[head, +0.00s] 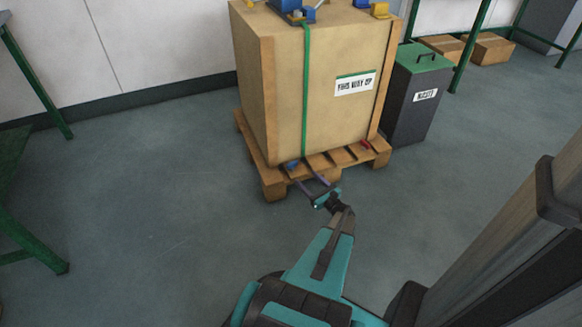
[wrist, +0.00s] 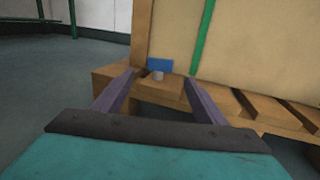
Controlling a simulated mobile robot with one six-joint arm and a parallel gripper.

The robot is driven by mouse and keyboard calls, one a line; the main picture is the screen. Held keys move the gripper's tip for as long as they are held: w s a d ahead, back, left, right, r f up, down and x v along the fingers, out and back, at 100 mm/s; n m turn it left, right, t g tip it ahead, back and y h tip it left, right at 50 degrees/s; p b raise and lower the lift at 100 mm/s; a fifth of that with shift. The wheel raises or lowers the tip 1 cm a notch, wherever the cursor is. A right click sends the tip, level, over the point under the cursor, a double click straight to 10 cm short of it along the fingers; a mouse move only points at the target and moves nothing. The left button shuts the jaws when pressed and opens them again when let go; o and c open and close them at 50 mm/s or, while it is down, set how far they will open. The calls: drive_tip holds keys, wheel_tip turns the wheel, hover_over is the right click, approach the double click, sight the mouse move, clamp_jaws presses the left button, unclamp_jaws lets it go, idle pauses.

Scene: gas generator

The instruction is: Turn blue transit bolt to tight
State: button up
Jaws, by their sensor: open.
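The blue transit bolt (wrist: 159,65) shows in the wrist view as a flat blue head on a short grey shank at the foot of the crate, above a pallet board. In the head view the blue bolt (head: 293,165) is small, at the crate's lower front edge beside the green strap. My gripper (wrist: 158,95) is open, its two purple-grey fingers spread to the left and right of the bolt. The bolt appears beyond the fingertips or level with them; I cannot tell which. Nothing is between the fingers in contact. In the head view my gripper (head: 311,184) is low in front of the pallet.
The wooden crate (head: 341,117) stands on a pallet (head: 273,183). A red part (head: 366,145) sits at the pallet's right. A dark waste bin (head: 413,108) with a green lid stands right of the crate. Floor to the left is clear; green table legs (head: 45,90) stand beyond.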

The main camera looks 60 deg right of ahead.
sight(293, 165)
drive_tip(key=b+x, duration=0.3)
drive_tip(key=x, duration=0.9)
drive_tip(key=shift+w+d, duration=0.1)
drive_tip(key=shift+w, duration=0.15)
drive_tip(key=c, duration=1)
